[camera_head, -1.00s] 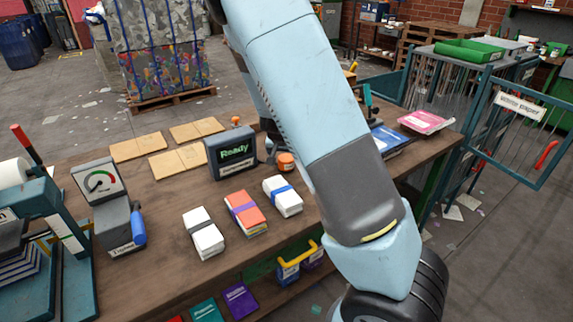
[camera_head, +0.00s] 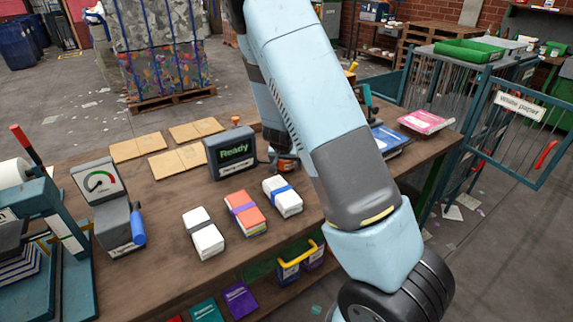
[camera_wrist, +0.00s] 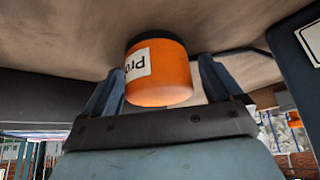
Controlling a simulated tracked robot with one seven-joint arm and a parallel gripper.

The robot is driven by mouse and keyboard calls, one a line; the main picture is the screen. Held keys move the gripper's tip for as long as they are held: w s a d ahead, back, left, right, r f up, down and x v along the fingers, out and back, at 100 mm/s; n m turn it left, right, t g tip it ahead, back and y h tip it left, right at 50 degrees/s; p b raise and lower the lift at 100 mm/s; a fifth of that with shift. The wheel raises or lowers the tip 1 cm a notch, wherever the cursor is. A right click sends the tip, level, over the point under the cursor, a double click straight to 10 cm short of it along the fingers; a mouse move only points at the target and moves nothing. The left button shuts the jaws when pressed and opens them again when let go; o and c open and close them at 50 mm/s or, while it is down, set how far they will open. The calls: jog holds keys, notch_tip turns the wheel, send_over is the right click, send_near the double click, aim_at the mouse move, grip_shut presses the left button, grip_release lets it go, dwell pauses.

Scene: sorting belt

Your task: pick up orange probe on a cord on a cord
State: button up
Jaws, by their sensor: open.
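The orange probe (camera_wrist: 160,75) shows large in the wrist view, a short cylinder with a dark end and a white label reading "Pro". A dark cord runs off to its right against the brown table. My gripper (camera_wrist: 161,58) has its two dark fingers apart, one on each side of the probe; the jaws are not closed on it. In the head view the probe (camera_head: 286,165) is small beside the "Ready" box, partly hidden by my gripper and arm.
The dark "Ready" box (camera_head: 231,152) stands left of the probe. Banded paper bundles (camera_head: 244,212) lie in front of it on the workbench (camera_head: 165,240). Cardboard sheets (camera_head: 178,161) lie behind left. A blue-handled gauge device (camera_head: 112,215) stands further left.

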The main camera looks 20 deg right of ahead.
jog(key=c, duration=1.1)
jog(key=shift+c, duration=0.2)
